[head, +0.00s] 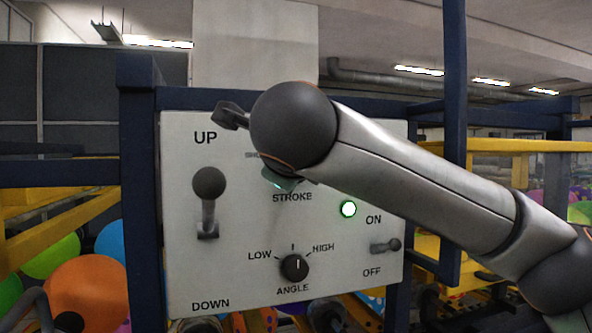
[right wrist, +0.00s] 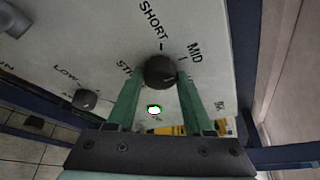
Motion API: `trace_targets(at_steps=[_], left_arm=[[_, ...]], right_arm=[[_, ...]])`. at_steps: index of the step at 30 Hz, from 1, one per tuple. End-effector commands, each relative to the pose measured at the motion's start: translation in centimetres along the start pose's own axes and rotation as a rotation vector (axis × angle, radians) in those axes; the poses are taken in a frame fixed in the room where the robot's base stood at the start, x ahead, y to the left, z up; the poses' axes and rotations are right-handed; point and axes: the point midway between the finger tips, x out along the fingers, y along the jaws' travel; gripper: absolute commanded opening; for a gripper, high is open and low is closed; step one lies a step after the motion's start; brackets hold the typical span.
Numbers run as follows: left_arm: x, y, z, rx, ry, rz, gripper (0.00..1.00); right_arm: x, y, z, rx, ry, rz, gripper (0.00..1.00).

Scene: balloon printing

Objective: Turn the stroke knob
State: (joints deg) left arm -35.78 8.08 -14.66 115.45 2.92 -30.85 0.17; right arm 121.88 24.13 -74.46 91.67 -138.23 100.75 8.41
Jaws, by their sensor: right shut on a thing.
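The stroke knob (right wrist: 160,72) is a round dark knob on a pale control panel (head: 180,270). In the right wrist view it sits between the two green fingers of my right gripper (right wrist: 158,78), which is shut on it from both sides. The words SHORT and MID are printed beside the knob; its exact pointer direction is hard to read. In the head view my right arm's dark rounded wrist covers the knob and most of its scale, leaving the word STROKE visible below. My left gripper does not show.
The panel also carries an UP/DOWN lever (head: 208,190), an angle knob (head: 295,268) pointing near the middle, a lit green lamp (head: 348,208) and an ON/OFF switch (head: 388,246). Dark blue frame posts (head: 140,190) flank the panel. Coloured balloons (head: 85,290) lie at lower left.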

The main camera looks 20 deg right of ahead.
Motion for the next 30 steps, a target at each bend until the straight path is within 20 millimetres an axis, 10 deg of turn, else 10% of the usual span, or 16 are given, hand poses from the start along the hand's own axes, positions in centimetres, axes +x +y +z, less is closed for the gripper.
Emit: trace_targets(at_steps=[11, 12, 20, 30], left_arm=[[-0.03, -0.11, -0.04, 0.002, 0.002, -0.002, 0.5], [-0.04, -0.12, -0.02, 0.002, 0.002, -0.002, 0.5], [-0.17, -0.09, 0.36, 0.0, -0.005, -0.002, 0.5], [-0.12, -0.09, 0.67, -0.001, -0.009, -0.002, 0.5]], right_arm=[[-0.11, -0.03, 0.15, -0.004, -0.006, -0.002, 0.0], [-0.11, -0.03, 0.16, -0.004, -0.006, -0.002, 0.54], [-0.06, -0.01, 0.09, -0.003, -0.003, -0.001, 0.81], [-0.71, 0.02, 0.06, -0.003, -0.003, -0.001, 0.81]])
